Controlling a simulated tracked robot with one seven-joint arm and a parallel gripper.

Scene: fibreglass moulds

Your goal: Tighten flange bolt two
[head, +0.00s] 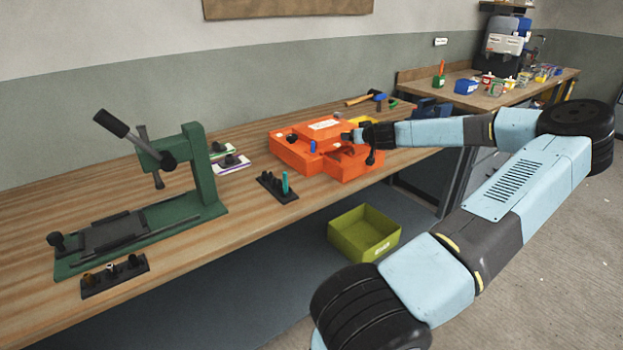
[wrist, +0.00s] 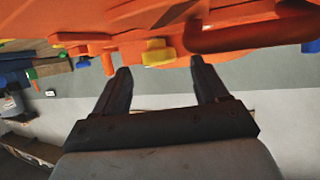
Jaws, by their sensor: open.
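The orange mould (head: 300,160) sits on the workbench, with a flange and small fittings on it. A blue peg (head: 312,146) stands on its front part and a black knob (head: 371,158) is at its right front. My gripper (head: 349,136) reaches in from the right, low at the mould's right side. In the wrist view my gripper (wrist: 160,66) is open, its two dark fingers apart with nothing held. A yellow block (wrist: 158,54) lies beyond the fingertips under the orange body (wrist: 120,22). I cannot tell which fitting is flange bolt two.
A green press (head: 200,165) stands on the bench (head: 240,215) at left. A small black rack (head: 277,187) with a teal peg is in front of the mould. A hammer (head: 365,98) lies behind it. A yellow-green bin (head: 363,235) is below the bench edge.

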